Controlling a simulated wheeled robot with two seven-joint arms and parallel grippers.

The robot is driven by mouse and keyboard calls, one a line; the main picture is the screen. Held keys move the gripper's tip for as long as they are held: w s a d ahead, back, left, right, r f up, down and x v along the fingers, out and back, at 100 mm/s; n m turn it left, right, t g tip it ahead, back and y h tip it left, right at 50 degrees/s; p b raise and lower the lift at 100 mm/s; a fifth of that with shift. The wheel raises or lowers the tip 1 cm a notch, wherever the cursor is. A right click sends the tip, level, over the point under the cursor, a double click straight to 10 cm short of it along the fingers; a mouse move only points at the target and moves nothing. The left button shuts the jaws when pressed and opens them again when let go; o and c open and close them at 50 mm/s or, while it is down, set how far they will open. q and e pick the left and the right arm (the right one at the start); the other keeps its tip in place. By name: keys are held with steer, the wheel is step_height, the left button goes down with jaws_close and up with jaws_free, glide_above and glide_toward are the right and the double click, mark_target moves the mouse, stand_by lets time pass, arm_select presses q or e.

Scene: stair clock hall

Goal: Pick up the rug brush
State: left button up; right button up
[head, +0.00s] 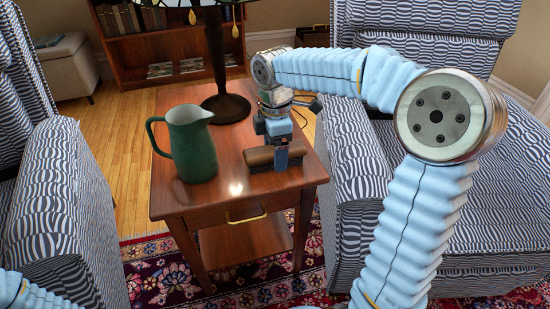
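My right gripper (281,154) points down over the brush. One finger shows in front of the brush's near side, and the other finger is hidden. I cannot tell whether the fingers are open around the brush or shut on it. The brush appears to rest on the tabletop. My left gripper is out of view; only a bit of my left arm shows at the lower left corner.
A green pitcher (190,145) stands on the table (235,184), left of the brush. A lamp with a dark base (226,108) stands behind. Striped armchairs flank the table, the left one (60,200) and the right one (350,150). A patterned rug (150,270) lies in front.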

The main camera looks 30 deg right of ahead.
steer(key=shift+f, duration=0.3)
steer(key=c, duration=1.2)
steer(key=shift+r, duration=0.6)
steer(key=shift+c, duration=0.2)
steer(key=r, duration=0.2)
steer(key=r+p, duration=0.1)
steer(key=shift+s, duration=0.25)
steer(key=s+a+r, duration=0.3)
steer(key=s+r, duration=0.6)
steer(key=s, duration=0.4)
steer(key=shift+s+a, duration=0.1)
